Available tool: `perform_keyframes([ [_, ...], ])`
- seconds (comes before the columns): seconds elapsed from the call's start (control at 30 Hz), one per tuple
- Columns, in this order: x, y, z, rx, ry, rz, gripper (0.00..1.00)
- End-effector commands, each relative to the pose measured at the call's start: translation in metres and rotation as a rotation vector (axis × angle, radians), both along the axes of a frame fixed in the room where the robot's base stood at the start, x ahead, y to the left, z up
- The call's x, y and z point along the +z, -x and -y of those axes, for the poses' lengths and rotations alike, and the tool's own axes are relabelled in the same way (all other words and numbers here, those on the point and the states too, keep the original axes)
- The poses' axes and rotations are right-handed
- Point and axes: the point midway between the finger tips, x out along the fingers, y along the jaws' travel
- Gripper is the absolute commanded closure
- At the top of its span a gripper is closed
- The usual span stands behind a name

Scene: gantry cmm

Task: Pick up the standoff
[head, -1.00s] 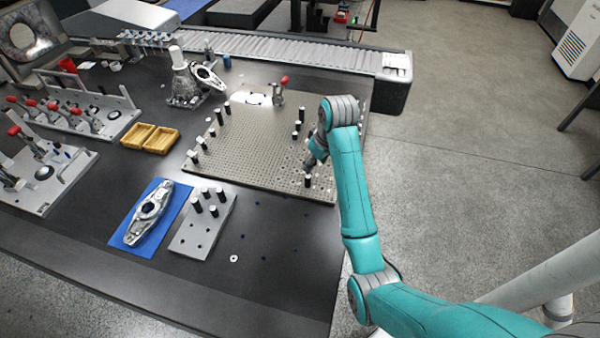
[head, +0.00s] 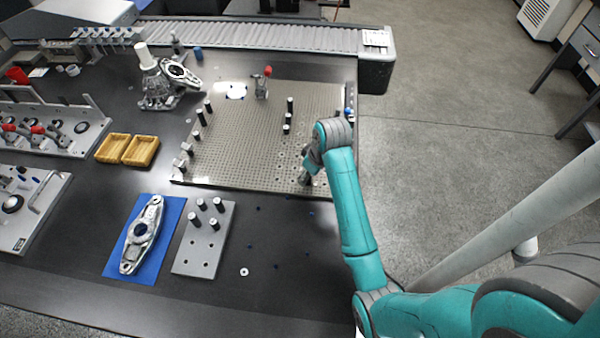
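Several dark cylindrical standoffs with pale tops stand upright in view. Some (head: 290,105) are on the perforated fixture plate (head: 245,150), and others (head: 214,223) are on the small grey block (head: 196,250) in front of it. My gripper (head: 305,179) points down at the plate's front right part, low over the holes. A dark upright shape, likely a standoff, is at its fingertips. My wrist covers much of this spot. I cannot tell whether the fingers are open or shut, or whether they touch anything.
A metal bracket (head: 142,234) lies on a blue mat (head: 113,262) left of the grey block. Two yellow trays (head: 141,151), a machined casting (head: 157,90) and a red-tipped clamp (head: 263,85) stand around the plate. A roller conveyor (head: 265,36) runs behind. The table's front is mostly clear.

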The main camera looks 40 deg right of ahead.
Motion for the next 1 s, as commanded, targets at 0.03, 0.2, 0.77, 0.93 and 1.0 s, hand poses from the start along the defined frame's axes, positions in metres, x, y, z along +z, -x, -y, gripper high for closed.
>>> perform_keyframes([
  [0.03,-0.0032,0.0026,-0.0001,-0.001,-0.001,-0.001,0.48],
  [0.2,-0.0047,0.0034,0.0,0.0,0.0,0.0,0.48],
  [0.77,-0.0044,0.0031,-0.0001,0.001,0.0,0.0,1.0],
  [0.93,-0.0019,0.0011,0.0,0.001,0.0,0.001,1.0],
  [1.0,0.0016,-0.0014,0.0,0.001,0.0,0.002,1.0],
])
